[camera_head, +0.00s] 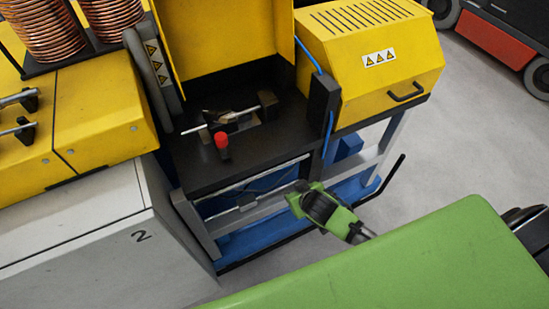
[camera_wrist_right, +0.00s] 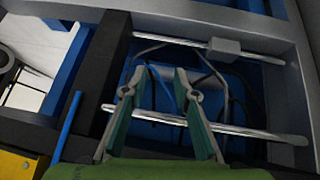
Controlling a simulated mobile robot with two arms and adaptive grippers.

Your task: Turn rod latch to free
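A silver rod (camera_head: 250,175) runs along the front of the machine frame, just under the black worktop. A lower bar carries a grey block (camera_head: 245,202). I cannot tell for certain which rod is the latch. My left gripper is out of view.
The black worktop (camera_head: 215,175) carries a red knob (camera_head: 221,140) and a short silver rod. A yellow housing (camera_head: 370,65) stands at right, a white cabinet (camera_head: 85,225) at left. Dark cables (camera_wrist_right: 152,75) hang inside the frame. Open floor (camera_head: 440,150) lies to the right.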

